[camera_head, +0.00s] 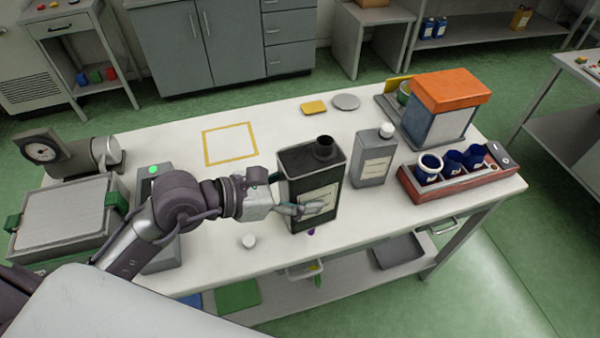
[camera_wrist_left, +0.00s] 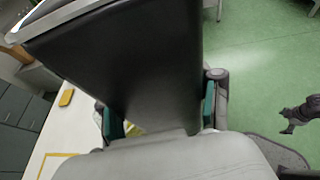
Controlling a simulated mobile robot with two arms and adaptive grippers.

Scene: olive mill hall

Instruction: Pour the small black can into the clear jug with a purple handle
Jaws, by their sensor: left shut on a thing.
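The black can (camera_head: 298,168) has a pale label and an open dark neck at its top right. It stands close to upright near the middle of the white table; I cannot tell if its base touches the top. My left gripper (camera_head: 300,209) is shut on it from the left, low on its body. In the left wrist view the can (camera_wrist_left: 125,65) fills the space between the teal finger pads. A small purple bit (camera_head: 311,231) shows just below the can. I cannot make out the clear jug; the can may hide it. My right gripper appears small and dark in the left wrist view (camera_wrist_left: 299,115).
A grey bottle with a white cap (camera_head: 374,160) stands right of the can. A red rack (camera_head: 440,188) with blue cups and an orange-topped machine (camera_head: 448,92) are farther right. A yellow square outline (camera_head: 230,144) encloses bare table.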

